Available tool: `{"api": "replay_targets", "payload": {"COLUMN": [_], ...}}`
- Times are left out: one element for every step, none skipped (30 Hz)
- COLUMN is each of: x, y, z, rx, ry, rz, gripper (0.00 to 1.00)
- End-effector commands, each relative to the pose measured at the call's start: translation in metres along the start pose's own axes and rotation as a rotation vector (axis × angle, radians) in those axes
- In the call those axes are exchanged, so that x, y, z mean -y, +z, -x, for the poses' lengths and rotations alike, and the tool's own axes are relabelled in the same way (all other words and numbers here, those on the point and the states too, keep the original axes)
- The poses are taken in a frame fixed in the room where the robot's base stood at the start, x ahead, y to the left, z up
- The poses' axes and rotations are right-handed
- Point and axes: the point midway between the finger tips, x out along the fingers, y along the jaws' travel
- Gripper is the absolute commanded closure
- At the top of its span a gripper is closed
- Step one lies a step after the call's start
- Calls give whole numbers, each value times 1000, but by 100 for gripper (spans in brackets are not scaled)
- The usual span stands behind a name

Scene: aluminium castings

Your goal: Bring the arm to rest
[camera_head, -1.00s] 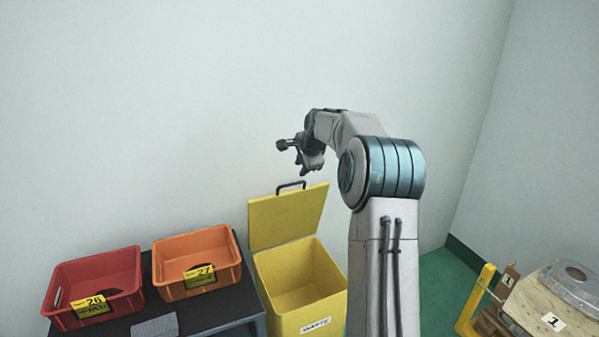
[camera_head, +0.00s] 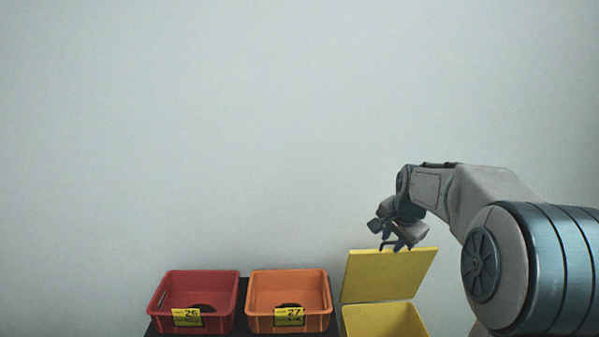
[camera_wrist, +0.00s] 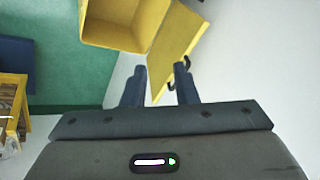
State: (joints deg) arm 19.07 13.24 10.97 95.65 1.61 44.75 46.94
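My gripper (camera_head: 396,243) hangs at the end of my bent arm, in front of the pale wall and at the raised lid of the yellow waste bin in the head view. In the wrist view my gripper (camera_wrist: 160,75) shows two dark fingers spread apart with nothing between them; the yellow lid (camera_wrist: 172,50) lies beyond them. The lid also shows in the head view (camera_head: 388,275), standing open with a dark handle on its edge. Whether a finger touches the lid I cannot tell.
The yellow bin (camera_head: 385,322) is open below the lid. A red crate 26 (camera_head: 165,292) and an orange crate 27 (camera_head: 258,292) stand on a dark table to its left, each with a dark thing inside. The wall above is clear.

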Motion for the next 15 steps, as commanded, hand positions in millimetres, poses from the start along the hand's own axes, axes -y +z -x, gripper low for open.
{"api": "replay_targets", "payload": {"x": [-8, -14, -23, -30, -37, -47, -55, -63, -75, -84, -93, -106, -116, -126, -139], "y": [20, 30, 44, 55, 65, 78, 88, 99, 112, 121, 131, 144, 153, 162, 174], "z": [14, 21, 29, 35, 40, 48, 53, 58, 64, 69, 73, 78, 81, 84, 87], "rx": [3, 7, 13, 18, 23, 30, 36, 43, 52, 59, 67, 78, 87, 97, 109], "ry": [13, 22, 34, 42, 49, 58, 65, 71, 78, 83, 87, 92, 95, 98, 100], "rz": [69, 112, 169, 211, 253, 307, 348, 389, 442, 481, 521, 574, 613, 652, 702], "gripper": [74, 74, 74, 74, 74, 74, 74, 74, 74, 74, 74, 74, 74, 74, 74]}}
